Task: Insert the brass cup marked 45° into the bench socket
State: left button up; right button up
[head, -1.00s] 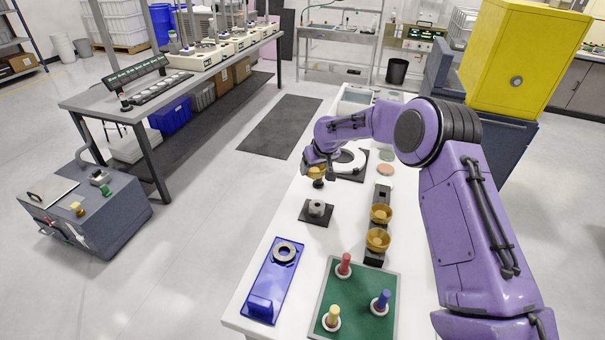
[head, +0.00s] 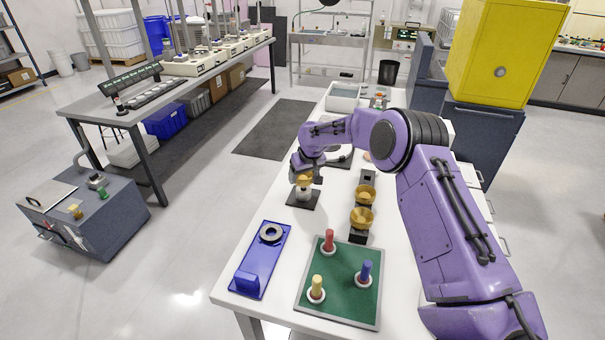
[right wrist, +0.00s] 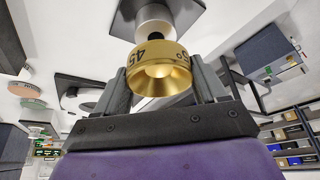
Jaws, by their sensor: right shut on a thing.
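The brass cup marked 45° (right wrist: 160,70) is in my right gripper (right wrist: 170,88), which is shut on it. Its bowl faces the right wrist camera and a short dark stem shows beyond it. In the head view the cup (head: 302,179) is upright, directly over the bench socket (head: 303,193), a grey cylinder on a black square plate. The socket (right wrist: 155,18) also shows in the right wrist view, in line with the stem. I cannot tell whether the stem tip has entered it. My right gripper (head: 303,172) comes from behind. My left gripper is out of view.
Two other brass cups (head: 365,193) (head: 361,219) stand in a black rack to the right. In front are a blue fixture (head: 262,262) with a grey ring and a green board (head: 341,295) with coloured pegs. White table surface shows between them.

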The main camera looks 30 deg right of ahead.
aim_at(304, 184)
jog(key=shift+s+r, duration=0.5)
jog(key=shift+s, duration=0.2)
jog(key=shift+w+f+p, duration=0.3)
jog(key=shift+f+p, duration=0.1)
jog(key=shift+f, duration=0.05)
jog(key=shift+s+r, duration=0.25)
jog(key=shift+s, duration=0.35)
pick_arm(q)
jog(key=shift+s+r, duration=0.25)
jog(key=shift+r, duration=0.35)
pick_arm(e)
jog(key=shift+w+f, duration=0.2)
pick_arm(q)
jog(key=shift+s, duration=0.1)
pick_arm(e)
jog(key=shift+r, duration=0.1)
jog(key=shift+w, duration=0.55)
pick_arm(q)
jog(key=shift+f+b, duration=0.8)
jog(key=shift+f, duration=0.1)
pick_arm(e)
jog(key=shift+f, duration=1.95)
jog(key=shift+a, duration=0.1)
